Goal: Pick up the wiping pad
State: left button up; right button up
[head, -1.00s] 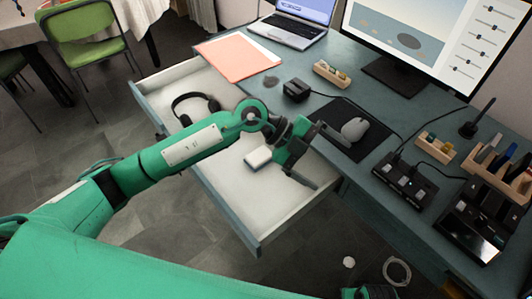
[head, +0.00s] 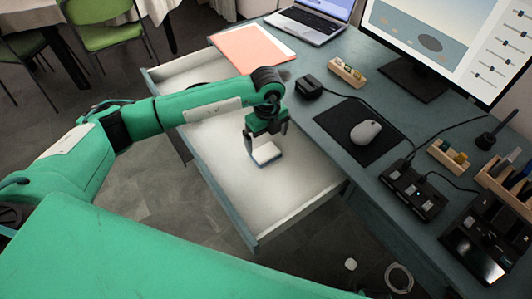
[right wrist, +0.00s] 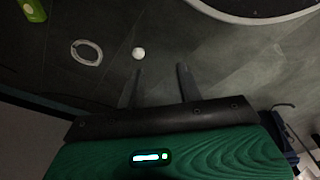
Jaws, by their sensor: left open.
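The wiping pad (head: 267,153) is a small white block with a blue underside, inside the open drawer in the head view. My left gripper (head: 266,147) is open just above it, pointing down, with its fingers apart near the pad's sides. I cannot tell whether the fingers touch the pad. My right gripper (right wrist: 158,72) shows in the right wrist view, with its two fingers apart and nothing between them, over the dark floor.
The drawer (head: 254,224) is pulled out of the blue-grey desk (head: 308,112). My left arm mostly hides the headphones in it. A mouse (head: 366,132) lies on a black mat, beside a black device (head: 413,190). A white ball (head: 351,264) and coiled cable (head: 399,278) lie on the floor.

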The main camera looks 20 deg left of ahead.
aim_at(266, 151)
pick_arm(q)
notch_tip(266, 151, down, 6)
jog(key=shift+a+f, duration=0.15)
jog(key=shift+f, duration=0.1)
jog(key=c, duration=1)
